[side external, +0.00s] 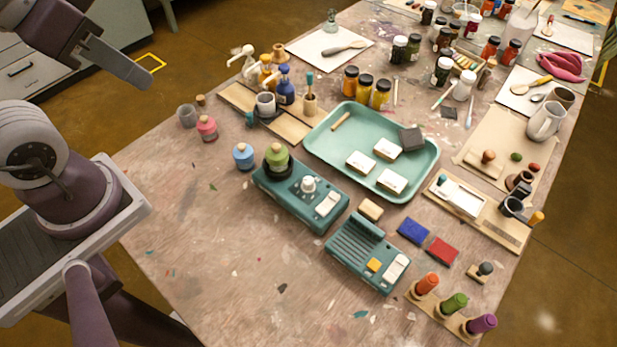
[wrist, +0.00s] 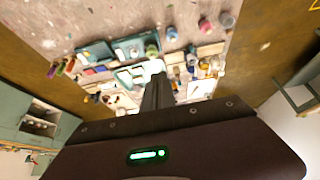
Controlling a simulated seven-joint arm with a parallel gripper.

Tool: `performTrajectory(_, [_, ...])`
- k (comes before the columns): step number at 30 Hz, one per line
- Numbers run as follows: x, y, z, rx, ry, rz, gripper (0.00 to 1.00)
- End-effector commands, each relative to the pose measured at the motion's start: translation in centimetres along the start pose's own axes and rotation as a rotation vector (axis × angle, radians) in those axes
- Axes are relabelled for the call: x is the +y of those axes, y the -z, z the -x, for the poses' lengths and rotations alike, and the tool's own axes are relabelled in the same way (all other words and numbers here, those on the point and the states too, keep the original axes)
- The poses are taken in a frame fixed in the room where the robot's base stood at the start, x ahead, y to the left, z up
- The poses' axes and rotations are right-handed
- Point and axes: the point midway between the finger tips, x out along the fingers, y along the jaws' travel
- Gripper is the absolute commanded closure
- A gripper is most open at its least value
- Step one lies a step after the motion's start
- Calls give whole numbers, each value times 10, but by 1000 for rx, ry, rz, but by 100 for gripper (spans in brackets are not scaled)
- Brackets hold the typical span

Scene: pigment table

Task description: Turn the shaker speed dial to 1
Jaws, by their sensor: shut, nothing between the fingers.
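The teal shaker (side external: 318,212) stands near the middle of the table in the side external view. A white round speed dial (side external: 308,184) sits on its top, with a white switch beside it. I cannot read the dial's marks or setting. A green bottle (side external: 277,156) stands in a black holder on the shaker's far left end. The shaker (wrist: 130,48) also shows small in the wrist view. My gripper (side external: 142,78) is high at the upper left, well away from the shaker and touching nothing. Its fingers (wrist: 157,88) are shut and empty.
A second teal device (side external: 352,262) with ridges, a yellow button and a white switch stands right of the shaker. A green tray (side external: 425,170) with white blocks lies behind. Pink (side external: 207,128) and blue (side external: 243,157) bottles stand to the left. The table's front left is clear.

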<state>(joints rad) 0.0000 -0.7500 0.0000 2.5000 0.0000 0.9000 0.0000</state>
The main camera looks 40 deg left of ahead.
Motion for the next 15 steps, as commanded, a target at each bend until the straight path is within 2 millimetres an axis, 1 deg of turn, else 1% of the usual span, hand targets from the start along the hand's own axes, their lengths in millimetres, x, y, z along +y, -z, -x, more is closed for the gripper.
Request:
performTrajectory(1, [0, 0, 0, -1, 0, -1, 92])
performTrajectory(2, [0, 2, 0, -4, -2, -4, 86])
performTrajectory(4, [3, 11, -1, -35, -15, -24, 72])
performTrajectory(5, [5, 19, -2, -59, -24, -40, 67])
performTrajectory(6, [8, 31, -6, -99, -39, -69, 59])
performTrajectory(7, [12, 43, -10, -133, -51, -95, 57])
performTrajectory(8, [16, 54, -17, -172, -63, -125, 57])
performTrajectory(9, [22, 70, -28, -223, -77, -166, 57])
performTrajectory(11, [34, 92, -50, -302, -92, -230, 57])
performTrajectory(12, [43, 104, -68, -356, -100, -276, 57])
performTrajectory(14, [58, 118, -101, -437, -104, -348, 57])
performTrajectory(15, [70, 123, -126, -491, -103, -400, 57])
